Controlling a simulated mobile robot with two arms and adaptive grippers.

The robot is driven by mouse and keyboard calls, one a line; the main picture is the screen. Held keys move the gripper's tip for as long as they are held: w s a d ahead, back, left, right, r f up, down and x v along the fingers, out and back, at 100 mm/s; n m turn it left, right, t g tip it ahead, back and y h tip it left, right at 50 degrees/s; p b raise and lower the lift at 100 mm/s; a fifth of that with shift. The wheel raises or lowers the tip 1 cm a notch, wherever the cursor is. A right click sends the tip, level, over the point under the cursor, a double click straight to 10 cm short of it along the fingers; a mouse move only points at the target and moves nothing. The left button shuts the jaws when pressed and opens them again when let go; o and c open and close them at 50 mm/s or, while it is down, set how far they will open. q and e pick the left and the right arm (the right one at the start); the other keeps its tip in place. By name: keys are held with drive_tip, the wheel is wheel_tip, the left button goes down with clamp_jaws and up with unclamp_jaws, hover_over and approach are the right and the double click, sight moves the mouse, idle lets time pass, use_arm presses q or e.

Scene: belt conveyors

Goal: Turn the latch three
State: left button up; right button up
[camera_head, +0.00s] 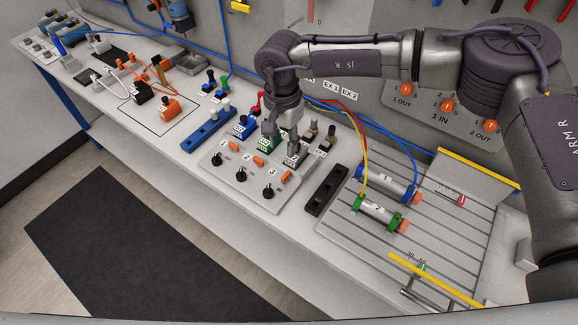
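A light grey control panel (232,191) stands on the white bench near the middle of the head view. Three black knobs, numbered 1 to 3, sit along its front. Latch three (267,191) is the rightmost black knob, with the label 3 above it and an orange part (286,177) to its upper right. My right gripper (282,148) points down over the back of the panel, behind and above latch three and apart from it. It partly hides the labelled controls there. Its finger opening is too small to tell. My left gripper is not in view.
A black block (327,190) stands right of the panel, and a blue block (207,131) stands left of it. A grooved plate (447,240) with tubed cylinders lies farther right. Toggle switches (315,130) rise behind the panel. The bench front strip is clear.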

sight(284, 177)
drive_tip(key=f, duration=0.1)
drive_tip(key=f+p, duration=0.1)
drive_tip(key=f, duration=0.1)
drive_tip(key=f+p, duration=0.1)
drive_tip(key=f, duration=0.1)
drive_tip(key=shift+s+a, duration=0.2)
drive_tip(key=shift+s, duration=0.15)
drive_tip(key=f, duration=0.2)
drive_tip(key=f+p, duration=0.1)
drive_tip(key=shift+w+d+f, duration=0.2)
drive_tip(key=shift+w+f, duration=0.05)
wheel_tip(284, 177, down, 3)
drive_tip(key=shift+r+p, duration=0.2)
drive_tip(key=shift+p, duration=0.1)
drive_tip(key=shift+a+f, duration=0.1)
drive_tip(key=shift+f, duration=0.6)
drive_tip(key=shift+c, duration=0.5)
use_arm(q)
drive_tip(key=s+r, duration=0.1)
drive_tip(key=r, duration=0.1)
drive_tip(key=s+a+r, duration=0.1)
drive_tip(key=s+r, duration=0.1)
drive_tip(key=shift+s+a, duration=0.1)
use_arm(e)
clamp_jaws()
